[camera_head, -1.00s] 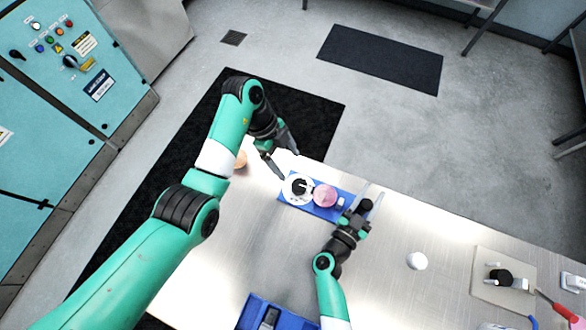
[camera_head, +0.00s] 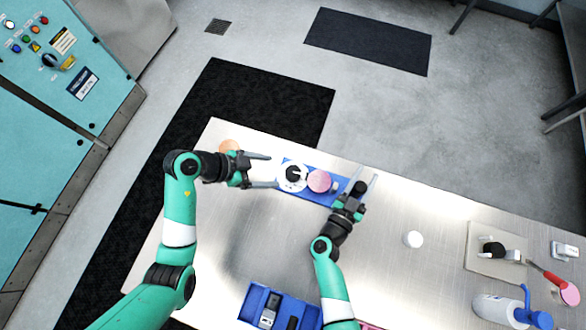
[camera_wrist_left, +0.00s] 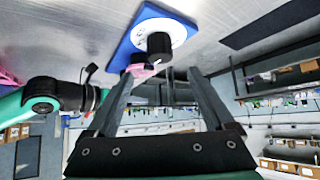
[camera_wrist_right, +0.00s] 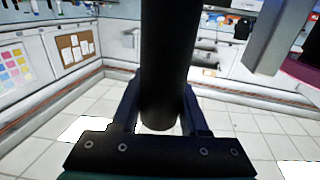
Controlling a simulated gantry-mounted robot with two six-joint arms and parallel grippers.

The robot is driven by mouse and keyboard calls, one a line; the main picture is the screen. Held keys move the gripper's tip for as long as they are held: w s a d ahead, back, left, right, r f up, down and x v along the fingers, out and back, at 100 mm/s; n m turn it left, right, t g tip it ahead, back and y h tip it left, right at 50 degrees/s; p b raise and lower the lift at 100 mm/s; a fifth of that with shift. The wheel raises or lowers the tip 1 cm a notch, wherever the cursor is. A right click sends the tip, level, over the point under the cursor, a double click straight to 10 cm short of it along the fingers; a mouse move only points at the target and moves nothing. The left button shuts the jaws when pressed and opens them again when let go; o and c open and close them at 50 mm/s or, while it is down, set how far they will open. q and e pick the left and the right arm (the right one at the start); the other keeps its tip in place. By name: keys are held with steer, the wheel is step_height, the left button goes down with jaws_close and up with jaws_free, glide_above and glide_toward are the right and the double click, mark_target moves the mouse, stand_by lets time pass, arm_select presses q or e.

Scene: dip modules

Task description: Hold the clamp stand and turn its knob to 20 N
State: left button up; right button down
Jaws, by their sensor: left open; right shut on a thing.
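The clamp stand has a blue base (camera_head: 341,184), a white dial plate (camera_head: 292,187) with a black knob (camera_head: 294,174), a pink disc (camera_head: 319,181) and a black upright post (camera_head: 359,187). My left gripper (camera_head: 274,171) is open just left of the dial, its fingers pointing at the knob. In the left wrist view the knob (camera_wrist_left: 158,45) lies beyond the open fingertips, apart from them. My right gripper (camera_head: 357,196) is shut on the post at the base's right end. The post (camera_wrist_right: 166,60) stands between its fingers in the right wrist view. The dial's marks are too small to read.
An orange round thing (camera_head: 229,146) lies behind my left wrist. A blue tray (camera_head: 256,299) with dark items is at the front. The table middle is clear.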

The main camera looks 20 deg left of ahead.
mark_target(290, 172)
arm_select(q)
steer(key=x, duration=1)
steer(key=shift+w+d+f, duration=0.15)
steer(key=shift+d, duration=0.05)
steer(key=c, duration=1.3)
jaws_close()
